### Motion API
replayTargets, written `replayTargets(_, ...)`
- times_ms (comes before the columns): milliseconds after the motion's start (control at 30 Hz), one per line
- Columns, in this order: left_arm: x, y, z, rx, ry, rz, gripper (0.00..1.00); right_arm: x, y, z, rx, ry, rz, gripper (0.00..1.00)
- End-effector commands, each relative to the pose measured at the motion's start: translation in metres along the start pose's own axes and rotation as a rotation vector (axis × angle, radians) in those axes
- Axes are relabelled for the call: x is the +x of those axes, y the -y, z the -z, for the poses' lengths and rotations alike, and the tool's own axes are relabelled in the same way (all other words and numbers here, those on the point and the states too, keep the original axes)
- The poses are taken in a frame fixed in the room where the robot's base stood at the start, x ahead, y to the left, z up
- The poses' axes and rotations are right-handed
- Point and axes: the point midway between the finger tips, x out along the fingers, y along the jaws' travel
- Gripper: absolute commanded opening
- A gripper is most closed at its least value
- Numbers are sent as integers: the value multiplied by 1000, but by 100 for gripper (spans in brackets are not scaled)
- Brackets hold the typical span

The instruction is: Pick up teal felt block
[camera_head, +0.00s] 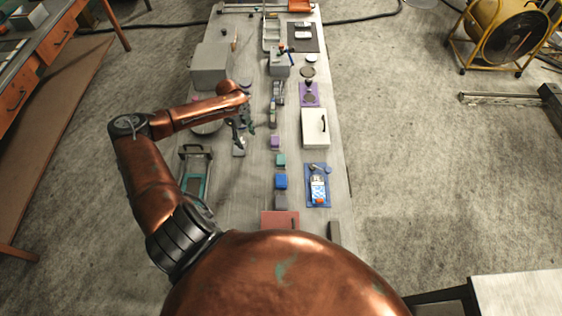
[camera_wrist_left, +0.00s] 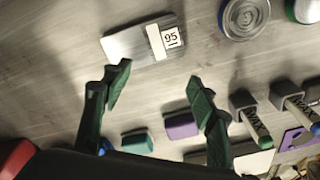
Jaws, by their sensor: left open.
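The teal felt block (camera_head: 280,160) lies on the long table in the head view, between a purple block (camera_head: 275,142) and a blue block (camera_head: 281,182). In the left wrist view the teal block (camera_wrist_left: 137,141) shows low in the picture, between the fingers but nearer their bases, with the purple block (camera_wrist_left: 181,126) to its right. My left gripper (camera_head: 243,132) is open and empty, above the table to the left of the block row; its two green fingers (camera_wrist_left: 158,84) are spread apart in the wrist view. My right gripper is not in view.
A grey plate labelled 95 (camera_wrist_left: 128,42) lies beyond the fingertips. A grey box (camera_head: 210,66) stands at the back left, a white box (camera_head: 315,127) right of the blocks. A blue mat (camera_head: 326,196) with a pouch and a red board (camera_head: 279,219) lie nearer me.

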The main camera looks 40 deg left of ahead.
Motion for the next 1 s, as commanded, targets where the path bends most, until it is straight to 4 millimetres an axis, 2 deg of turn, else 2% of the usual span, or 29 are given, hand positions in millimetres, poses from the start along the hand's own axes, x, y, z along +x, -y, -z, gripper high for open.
replayTargets(33,0,5,49,208,-6,-22,53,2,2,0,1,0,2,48)
replayTargets(100,-6,4,96,473,8,-52,53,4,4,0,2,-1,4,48)
replayTargets(200,-17,2,142,758,34,-77,53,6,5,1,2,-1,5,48)
replayTargets(300,-25,0,166,927,57,-90,53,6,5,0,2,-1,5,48)
replayTargets(433,-22,-2,175,1004,67,-99,53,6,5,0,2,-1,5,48)
replayTargets(767,8,-2,172,1002,66,-99,53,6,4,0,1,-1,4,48)
replayTargets(1000,42,-2,166,1001,65,-99,53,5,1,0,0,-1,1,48)
